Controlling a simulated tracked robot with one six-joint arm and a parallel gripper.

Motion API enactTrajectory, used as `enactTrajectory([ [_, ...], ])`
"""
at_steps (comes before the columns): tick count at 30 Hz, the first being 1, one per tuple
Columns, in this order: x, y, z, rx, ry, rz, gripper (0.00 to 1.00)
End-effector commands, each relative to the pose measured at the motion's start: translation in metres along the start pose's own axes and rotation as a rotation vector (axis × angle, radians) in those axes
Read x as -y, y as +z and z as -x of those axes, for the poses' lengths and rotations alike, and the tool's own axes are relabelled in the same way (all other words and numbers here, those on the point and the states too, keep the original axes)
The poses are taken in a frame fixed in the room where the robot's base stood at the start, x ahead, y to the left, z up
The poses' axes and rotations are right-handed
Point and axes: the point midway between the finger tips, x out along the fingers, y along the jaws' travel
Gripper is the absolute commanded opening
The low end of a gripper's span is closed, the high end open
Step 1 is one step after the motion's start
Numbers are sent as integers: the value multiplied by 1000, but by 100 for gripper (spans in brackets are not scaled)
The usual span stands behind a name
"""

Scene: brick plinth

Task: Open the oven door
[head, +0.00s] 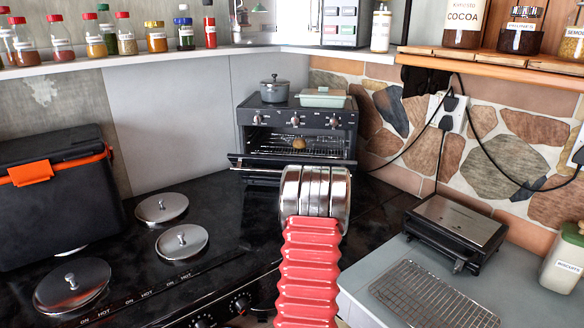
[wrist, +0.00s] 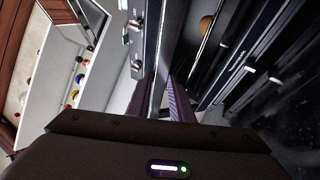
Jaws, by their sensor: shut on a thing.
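The dark grey oven (head: 345,118) stands at the back of the black counter. Its door (head: 255,168) is lowered outward from the top, so the lit inside shows with a wire rack and a round brown item (head: 298,146). The door handle (head: 240,158) runs along the door's edge. In the wrist view my gripper (wrist: 165,90) is shut on the handle (wrist: 168,55), which passes between its fingers. In the head view my red-sleeved arm and silver wrist hide the fingers and the door's right part.
A pot (head: 275,90) and a pale green dish (head: 322,98) stand on the oven. Round hob lids (head: 182,241) and a black-orange box (head: 55,190) lie left. A black grill appliance (head: 455,235) and a wire rack (head: 430,295) are on the right worktop. Cords hang right.

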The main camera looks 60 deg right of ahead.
Motion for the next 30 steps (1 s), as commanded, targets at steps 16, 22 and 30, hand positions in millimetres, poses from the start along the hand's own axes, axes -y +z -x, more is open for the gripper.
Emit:
enactTrajectory([
  [16,42,-4,33,17,-27,-4,0],
  [22,41,-4,32,16,-24,-4,0],
  [30,40,-5,31,14,-21,-3,29],
])
